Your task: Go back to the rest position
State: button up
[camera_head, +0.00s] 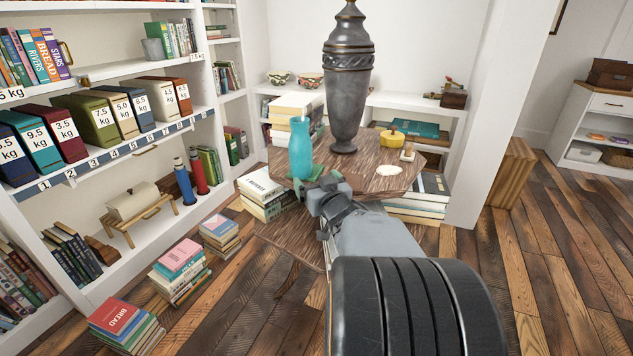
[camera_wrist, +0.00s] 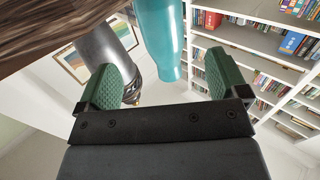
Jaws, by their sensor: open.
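My gripper (camera_head: 319,190) is at the front edge of the wooden table (camera_head: 352,182), with my arm stretched out from the lower right. In the wrist view its two green-padded fingers (camera_wrist: 160,82) stand wide apart with nothing between them. A teal bottle (camera_head: 301,148) stands upright on the table just beyond my gripper; it also shows in the wrist view (camera_wrist: 162,35), beyond the fingers. A tall dark urn (camera_head: 346,85) stands behind it on the table and appears in the wrist view (camera_wrist: 108,50) beyond the left finger.
A yellow pot (camera_head: 391,138) and a small white dish (camera_head: 389,169) are on the table. Book stacks (camera_head: 262,190) stand beside it. A bookshelf (camera_head: 88,170) fills the left, with more book piles (camera_head: 180,270) on the floor. Open floor (camera_head: 560,250) lies to the right.

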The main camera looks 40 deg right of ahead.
dwell(0.5)
jog(key=a+r+g+p, duration=0.7)
jog(key=r+p, duration=0.4)
jog(key=p, duration=0.5)
jog(key=s+a+r+n+g+y+p, duration=0.1)
jog(key=s+a+r+g+y+p, duration=0.1)
jog(key=s+a+p, duration=0.4)
jog(key=s+a+r+n+g+y+p, duration=0.2)
jog(key=s+a+r+p, duration=0.4)
jog(key=a, duration=0.4)
jog(key=s+g+y+p, duration=0.1)
jog(key=g+p, duration=0.1)
jog(key=shift+a+n+g, duration=0.15)
jog(key=shift+n+g, duration=0.15)
jog(key=shift+w, duration=0.1)
jog(key=shift+c, duration=0.4)
